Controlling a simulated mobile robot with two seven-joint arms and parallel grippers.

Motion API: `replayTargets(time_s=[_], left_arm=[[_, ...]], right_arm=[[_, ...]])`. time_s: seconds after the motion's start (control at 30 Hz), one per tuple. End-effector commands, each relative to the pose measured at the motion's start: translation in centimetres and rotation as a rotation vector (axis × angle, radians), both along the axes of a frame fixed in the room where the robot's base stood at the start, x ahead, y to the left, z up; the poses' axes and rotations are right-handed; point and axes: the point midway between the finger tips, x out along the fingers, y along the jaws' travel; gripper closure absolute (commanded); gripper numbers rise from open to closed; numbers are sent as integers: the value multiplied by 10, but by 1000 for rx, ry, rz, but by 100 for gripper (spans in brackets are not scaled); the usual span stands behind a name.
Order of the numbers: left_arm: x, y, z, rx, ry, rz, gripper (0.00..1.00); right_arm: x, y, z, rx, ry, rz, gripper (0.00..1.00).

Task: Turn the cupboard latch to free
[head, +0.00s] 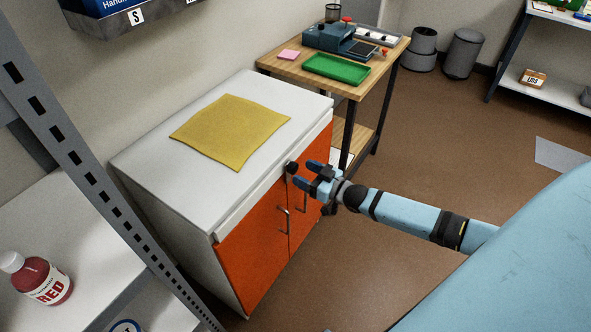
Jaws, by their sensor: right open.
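The cupboard (252,245) is a low white unit with two orange doors and metal bar handles. The latch (291,167) is a small black knob near the top of the doors, close to where they meet. My right gripper (301,173) is open, with its blue fingertips at the cupboard front right beside the latch. I cannot tell whether the fingers touch the latch or which way it is turned. Both doors look shut. My left gripper is not in view.
A yellow cloth (231,130) lies on the cupboard top. A wooden bench (388,66) with a green tray (337,68) stands behind it. A shelf with a red bottle (42,280) is at the left.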

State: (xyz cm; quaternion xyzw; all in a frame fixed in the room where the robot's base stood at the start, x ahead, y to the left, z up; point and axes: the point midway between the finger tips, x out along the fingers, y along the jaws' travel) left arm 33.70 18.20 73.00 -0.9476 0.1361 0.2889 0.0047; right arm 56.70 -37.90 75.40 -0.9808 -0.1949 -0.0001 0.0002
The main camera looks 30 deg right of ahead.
Motion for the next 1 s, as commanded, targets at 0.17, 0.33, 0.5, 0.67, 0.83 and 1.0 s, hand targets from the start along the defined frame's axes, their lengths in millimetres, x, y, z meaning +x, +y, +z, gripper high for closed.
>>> replayTargets(time_s=[0.17,0.33,0.5,0.67,0.83,1.0], left_arm=[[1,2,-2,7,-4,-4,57],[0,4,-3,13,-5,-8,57],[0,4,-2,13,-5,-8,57],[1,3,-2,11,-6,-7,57],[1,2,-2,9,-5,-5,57],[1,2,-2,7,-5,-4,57]], right_arm=[[24,10,0,0,0,0,36],[33,14,0,0,1,0,36],[33,14,0,0,1,0,36],[33,14,0,0,1,0,48],[33,14,0,0,1,0,87],[33,14,0,-2,0,0,100]])
